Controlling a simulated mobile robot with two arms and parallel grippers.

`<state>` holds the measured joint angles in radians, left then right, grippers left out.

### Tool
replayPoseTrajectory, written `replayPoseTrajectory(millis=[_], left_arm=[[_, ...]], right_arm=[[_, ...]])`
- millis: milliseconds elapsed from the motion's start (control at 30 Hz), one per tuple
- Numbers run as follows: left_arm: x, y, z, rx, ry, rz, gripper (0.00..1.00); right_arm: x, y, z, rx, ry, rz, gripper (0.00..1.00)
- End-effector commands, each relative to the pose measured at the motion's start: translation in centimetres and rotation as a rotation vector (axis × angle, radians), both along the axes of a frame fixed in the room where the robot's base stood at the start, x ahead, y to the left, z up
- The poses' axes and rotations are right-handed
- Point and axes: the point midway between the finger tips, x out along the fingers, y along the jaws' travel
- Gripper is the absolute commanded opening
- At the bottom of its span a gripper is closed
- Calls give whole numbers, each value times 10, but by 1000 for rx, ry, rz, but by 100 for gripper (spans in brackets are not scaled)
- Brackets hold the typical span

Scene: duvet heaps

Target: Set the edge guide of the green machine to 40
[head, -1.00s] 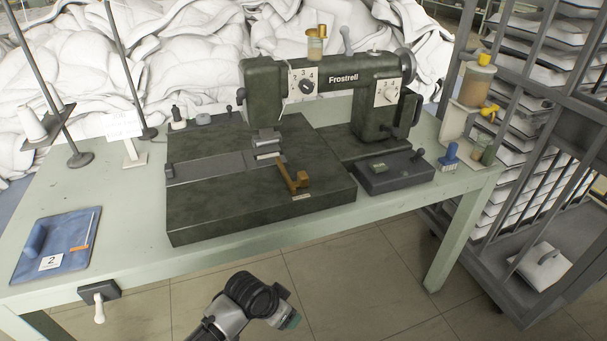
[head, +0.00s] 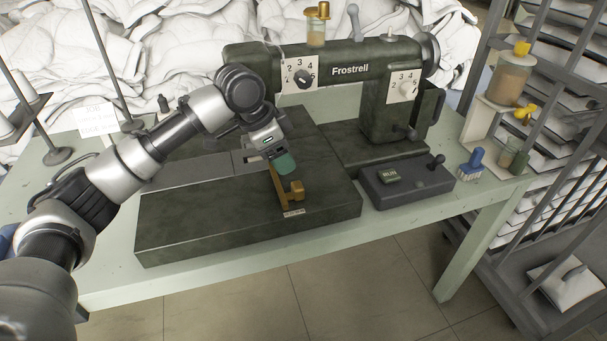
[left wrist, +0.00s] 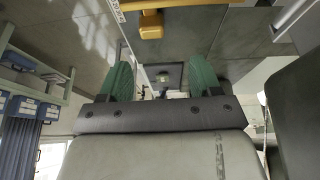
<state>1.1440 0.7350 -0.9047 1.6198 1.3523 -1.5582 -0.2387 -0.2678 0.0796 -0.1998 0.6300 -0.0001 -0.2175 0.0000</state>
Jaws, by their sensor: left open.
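The green sewing machine (head: 345,72), marked Frostrell, stands on a pale green table. Its brass edge guide (head: 295,192) sits on the dark green bed (head: 220,222), beside a small white label (head: 293,212). My left gripper (head: 285,163) reaches in from the left over the bed, just behind and above the guide; its green fingertips overlap the guide's far bar in the head view. In the left wrist view the gripper's green fingers (left wrist: 160,78) are apart with nothing between them. The brass guide (left wrist: 151,22) shows beyond them at the top. The guide's setting is not readable. My right gripper is not in view.
Two number dials (head: 302,78) are on the machine. A dark RUN box (head: 405,183) and a blue brush (head: 472,163) stand at the right. A dark rack (head: 560,130) is beyond the table. White duvets (head: 150,50) are heaped behind.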

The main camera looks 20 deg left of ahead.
Motion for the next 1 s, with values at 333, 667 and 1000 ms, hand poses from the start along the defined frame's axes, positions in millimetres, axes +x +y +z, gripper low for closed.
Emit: replayPoseTrajectory(millis=[333, 667, 1000], left_arm=[[12, -21, -59, -1, 3, -2, 64], [20, -32, -92, -1, -1, -1, 64], [20, -33, -94, 0, -2, -1, 58]], right_arm=[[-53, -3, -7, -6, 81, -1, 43], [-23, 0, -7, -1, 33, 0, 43], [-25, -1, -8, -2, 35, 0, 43]])
